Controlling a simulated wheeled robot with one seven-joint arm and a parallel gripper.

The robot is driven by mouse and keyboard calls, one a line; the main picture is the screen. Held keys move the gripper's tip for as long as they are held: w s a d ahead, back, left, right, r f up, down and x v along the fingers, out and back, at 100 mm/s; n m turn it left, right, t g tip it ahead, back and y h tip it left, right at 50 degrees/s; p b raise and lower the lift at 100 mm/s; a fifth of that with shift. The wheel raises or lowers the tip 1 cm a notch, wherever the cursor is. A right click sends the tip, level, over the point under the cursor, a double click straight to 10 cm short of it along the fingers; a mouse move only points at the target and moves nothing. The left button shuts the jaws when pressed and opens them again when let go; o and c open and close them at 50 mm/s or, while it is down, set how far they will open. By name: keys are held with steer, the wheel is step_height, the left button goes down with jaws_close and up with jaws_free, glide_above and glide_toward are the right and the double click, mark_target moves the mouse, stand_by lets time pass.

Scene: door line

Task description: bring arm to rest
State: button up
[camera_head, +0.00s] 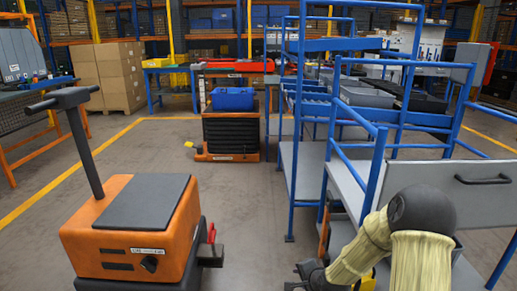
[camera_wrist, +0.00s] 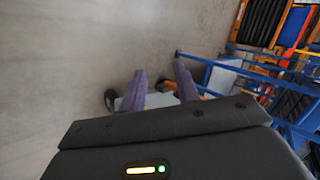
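My arm (camera_head: 345,262) shows at the lower right of the head view, with cream ribbed sleeves and a dark rounded joint. It is bent, reaching down and left beside the blue-framed cart (camera_head: 373,170). The dark end of the arm is at the bottom edge and its fingers cannot be made out there. In the wrist view my gripper (camera_wrist: 162,84) has two purple fingers standing apart, with nothing held between them. Beyond the fingers lie grey floor and part of a pale low thing.
An orange wheeled machine (camera_head: 135,235) with a T-handle stands at left. A lift cart (camera_head: 232,135) carries a blue bin (camera_head: 232,99). A drawer front (camera_head: 485,190) is close on the right. Stacked cartons (camera_head: 112,75) stand behind. Floor (camera_head: 245,215) between machine and blue cart is clear.

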steer(key=s+d+r+n+g+h+p, duration=0.1)
steer(key=s+r+n+g+h+p, duration=0.15)
steer(key=s+r+n, duration=0.6)
steer(key=s+d+r+n+g+h+p, duration=0.1)
steer(key=s+r+n+g+p, duration=0.25)
steer(key=s+r, duration=0.95)
step_height(320, 180, up, 34)
steer(key=s+p, duration=0.1)
steer(key=p, duration=3.6)
steer(key=shift+s+r+n, duration=0.15)
steer(key=shift+s+n, duration=0.1)
steer(key=shift+n, duration=0.05)
steer(key=shift+y, duration=0.25)
